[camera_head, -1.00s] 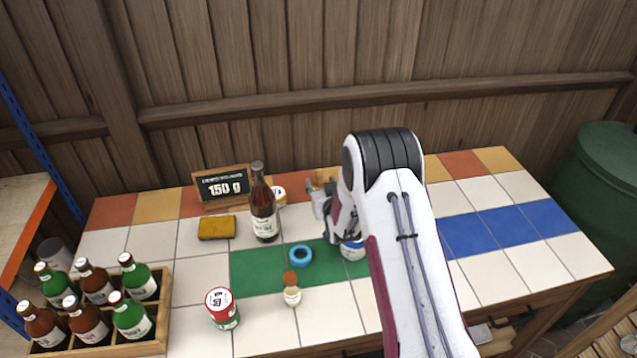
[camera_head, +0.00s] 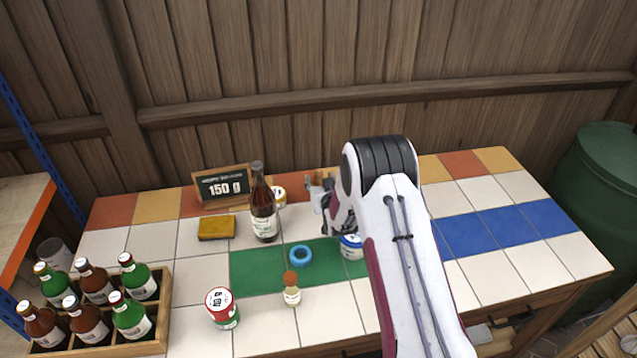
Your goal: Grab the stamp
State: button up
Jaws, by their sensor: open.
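No object here can be clearly identified as the stamp. A small light-brown, wood-coloured thing (camera_head: 326,174) shows at the back of the tiled table, mostly hidden behind my gripper; I cannot tell if it is the stamp. I cannot tell whether the gripper touches anything.
A blue ring (camera_head: 301,255), a small orange-capped jar (camera_head: 292,290), a red-and-green can (camera_head: 222,308) and a blue-labelled tin (camera_head: 351,247) stand in front. A yellow sponge (camera_head: 216,228), a 150 g sign (camera_head: 223,187) and a bottle crate (camera_head: 160,318) are left. The right side is clear.

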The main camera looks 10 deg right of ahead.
aim_at(319, 177)
jog(key=shift+x, duration=1.95)
jog(key=shift+d, duration=0.1)
grip_shut()
